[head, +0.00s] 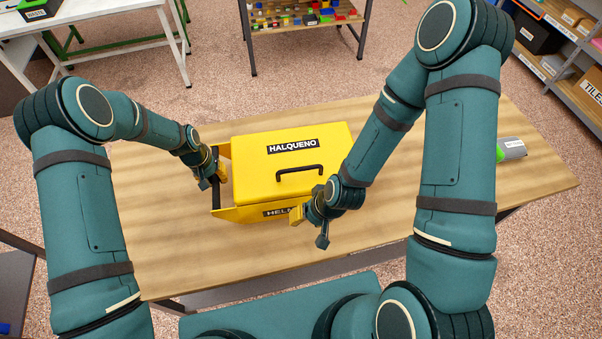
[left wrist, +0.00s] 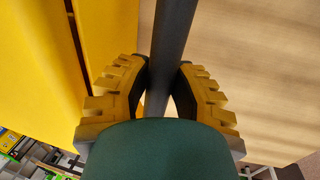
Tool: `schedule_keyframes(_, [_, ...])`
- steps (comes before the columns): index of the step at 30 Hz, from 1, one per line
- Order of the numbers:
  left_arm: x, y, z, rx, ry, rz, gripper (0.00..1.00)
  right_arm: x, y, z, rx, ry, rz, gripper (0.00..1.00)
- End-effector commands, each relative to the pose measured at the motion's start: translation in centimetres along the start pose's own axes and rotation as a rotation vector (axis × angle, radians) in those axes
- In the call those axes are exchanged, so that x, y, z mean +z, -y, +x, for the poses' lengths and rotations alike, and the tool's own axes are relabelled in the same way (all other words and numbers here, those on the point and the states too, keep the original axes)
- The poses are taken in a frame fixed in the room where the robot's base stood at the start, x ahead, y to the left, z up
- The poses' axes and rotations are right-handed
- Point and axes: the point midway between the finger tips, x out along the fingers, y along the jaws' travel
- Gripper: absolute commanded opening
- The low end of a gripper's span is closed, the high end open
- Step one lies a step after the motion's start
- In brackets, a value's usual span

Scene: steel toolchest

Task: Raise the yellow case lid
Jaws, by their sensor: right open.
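The yellow case (head: 290,160) stands on the wooden table, its lid looking down flat on it. The lid carries a black handle (head: 300,170) and a HALQUENO label. A dark bar (head: 215,195) runs along the case's left side between yellow arms. My left gripper (head: 213,176) is at this bar. In the left wrist view, the fingers (left wrist: 164,75) sit on both sides of the dark bar (left wrist: 173,30) and seem to touch it. My right gripper (head: 308,227) is open and empty at the case's front right, partly hiding the front label.
The wooden table (head: 180,250) is clear at the left and front. A grey and green object (head: 512,149) lies at its right end. Behind are a white bench (head: 90,55) and a rack of small coloured items (head: 305,22). Shelves with boxes (head: 565,60) stand at the right.

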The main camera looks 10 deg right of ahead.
Motion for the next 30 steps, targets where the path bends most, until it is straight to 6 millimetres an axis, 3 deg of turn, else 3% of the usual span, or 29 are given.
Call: schedule_keyframes(30, [0.05,0.15,0.67,0.0,0.002,0.0,0.0,0.0,0.0,0.01,0.0,0.0,0.0,0.47])
